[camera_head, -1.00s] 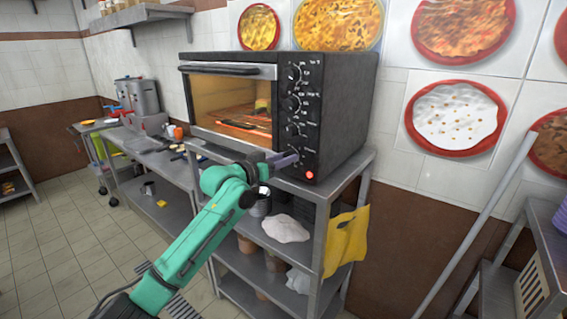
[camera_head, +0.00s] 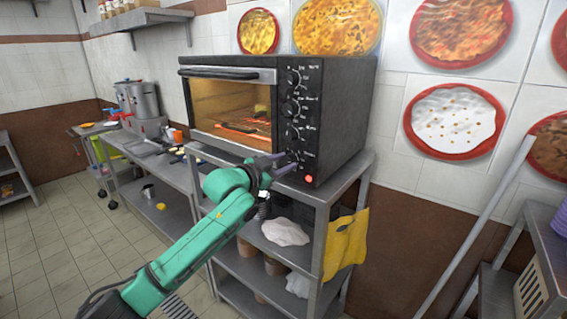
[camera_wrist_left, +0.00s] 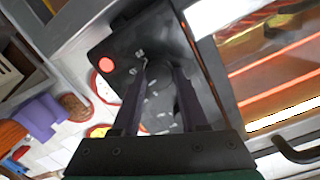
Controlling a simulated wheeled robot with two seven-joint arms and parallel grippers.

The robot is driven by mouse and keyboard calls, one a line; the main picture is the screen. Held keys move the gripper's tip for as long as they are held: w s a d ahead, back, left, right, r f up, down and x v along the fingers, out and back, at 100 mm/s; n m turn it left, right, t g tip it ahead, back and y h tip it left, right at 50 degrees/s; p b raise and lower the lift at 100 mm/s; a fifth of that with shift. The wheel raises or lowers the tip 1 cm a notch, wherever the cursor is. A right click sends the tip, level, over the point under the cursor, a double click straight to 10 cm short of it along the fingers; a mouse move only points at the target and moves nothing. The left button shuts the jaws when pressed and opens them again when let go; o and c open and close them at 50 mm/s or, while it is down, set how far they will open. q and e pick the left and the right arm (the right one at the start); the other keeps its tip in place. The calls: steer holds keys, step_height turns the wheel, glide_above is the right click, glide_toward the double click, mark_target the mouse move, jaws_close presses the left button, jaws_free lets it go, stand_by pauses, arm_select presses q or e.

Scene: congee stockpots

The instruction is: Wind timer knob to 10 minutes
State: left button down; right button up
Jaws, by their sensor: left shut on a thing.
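The black toaster oven (camera_head: 340,110) stands on a metal shelf unit, with a column of knobs on its front panel. The lowest knob is largely hidden behind my left gripper (camera_head: 288,165) in the head view. In the left wrist view my left gripper (camera_wrist_left: 164,72) has its two dark fingers on either side of a dark round knob (camera_wrist_left: 162,88), shut on it. White dial marks show around the knob, but its pointer setting is too unclear to read. My right gripper is not in view.
A red light (camera_head: 309,179) glows below the lowest knob. The oven's glass door (camera_head: 228,108) is closed, with glowing heating bars inside. A yellow cloth (camera_head: 346,245) hangs from the shelf unit (camera_head: 318,200) below.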

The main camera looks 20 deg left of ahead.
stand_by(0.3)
arm_select(q)
steer(key=shift+c, duration=2.2)
jaws_free()
steer(key=shift+s+a+f+b, duration=0.1)
steer(key=shift+s+a+b, duration=0.2)
steer(key=shift+s, duration=0.2)
steer(key=b+v, duration=0.5)
steer(key=v, duration=0.8)
steer(key=shift+s+b, duration=0.2)
steer(key=shift+b, duration=0.15)
